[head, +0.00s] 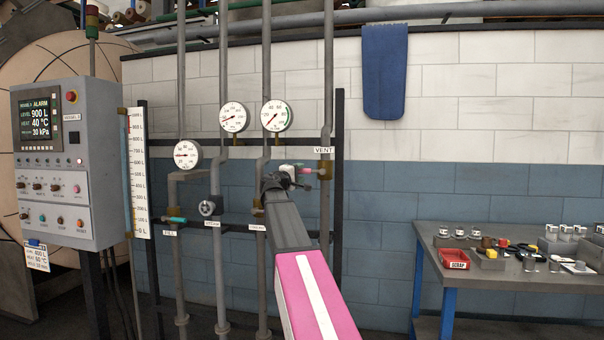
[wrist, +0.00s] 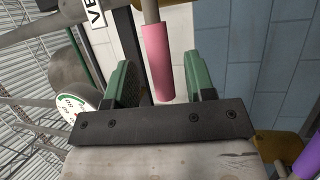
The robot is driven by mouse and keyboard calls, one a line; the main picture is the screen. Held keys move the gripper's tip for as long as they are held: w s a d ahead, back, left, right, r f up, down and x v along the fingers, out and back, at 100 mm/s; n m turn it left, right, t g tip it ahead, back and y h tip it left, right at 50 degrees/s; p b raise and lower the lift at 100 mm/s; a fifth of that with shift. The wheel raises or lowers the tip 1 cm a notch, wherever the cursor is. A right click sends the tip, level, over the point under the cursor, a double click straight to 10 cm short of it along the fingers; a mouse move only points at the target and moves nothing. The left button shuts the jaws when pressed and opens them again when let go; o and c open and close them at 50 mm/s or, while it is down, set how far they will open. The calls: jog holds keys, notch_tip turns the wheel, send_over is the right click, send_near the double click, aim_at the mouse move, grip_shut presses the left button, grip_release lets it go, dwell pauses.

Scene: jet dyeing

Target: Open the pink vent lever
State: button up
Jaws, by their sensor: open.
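The pink vent lever (head: 306,170) sticks out to the left from the brass valve (head: 324,170) on the vent pipe, just below the VENT label. In the wrist view the pink lever (wrist: 158,62) lies between the two green fingers of my gripper (wrist: 160,80). My gripper is open and holds nothing. In the head view my gripper (head: 288,172) is at the lever's left end, and my wrist hides part of the pipes behind it.
A teal lever (head: 176,220) and a round handwheel (head: 207,208) are on neighbouring pipes. Gauges (head: 277,116) hang above my gripper. The control panel (head: 67,165) reads ALARM, 900 L, 40 °C, 30 kPa. A workbench (head: 500,278) stands at right. In the wrist view a purple handle (wrist: 309,160) is at lower right.

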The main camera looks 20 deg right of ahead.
jog(key=shift+x, duration=1.2)
grip_shut()
jog(key=shift+a+f, duration=0.1)
jog(key=shift+f, duration=0.05)
